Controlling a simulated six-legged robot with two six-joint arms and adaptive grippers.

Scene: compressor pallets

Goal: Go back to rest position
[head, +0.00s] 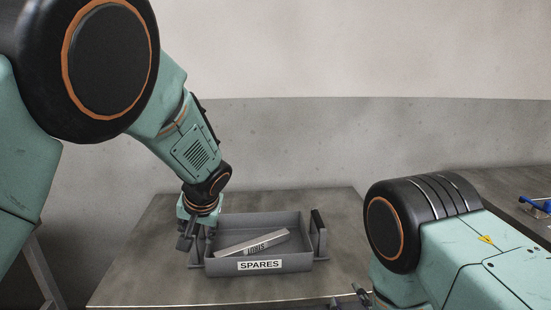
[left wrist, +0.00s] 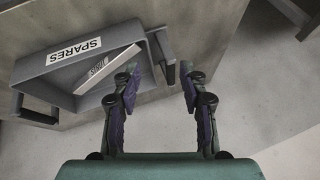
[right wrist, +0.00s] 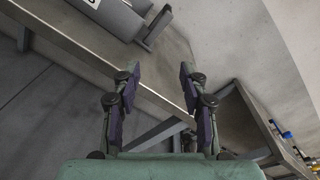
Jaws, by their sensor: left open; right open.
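A grey bin labelled SPARES (head: 300,263) stands on a table in the head view. A pale bar with dark lettering (head: 232,249) lies slanted inside it. My left gripper (head: 195,236) is at the bin's left handle. In the left wrist view, its open fingers (left wrist: 160,70) have the handle (left wrist: 166,60) showing between their tips; I cannot tell whether they touch it. My right gripper (head: 350,299) is low at the bottom edge of the head view, partly cut off. In the right wrist view, its fingers (right wrist: 160,70) are open and empty, with the bin's other handle (right wrist: 157,27) beyond them.
The bin stands near the front edge of the grey table (head: 130,265). Table top is bare to its left. A second bench (head: 500,190) at the right holds a blue item (head: 537,205). A plain wall (head: 300,140) is behind.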

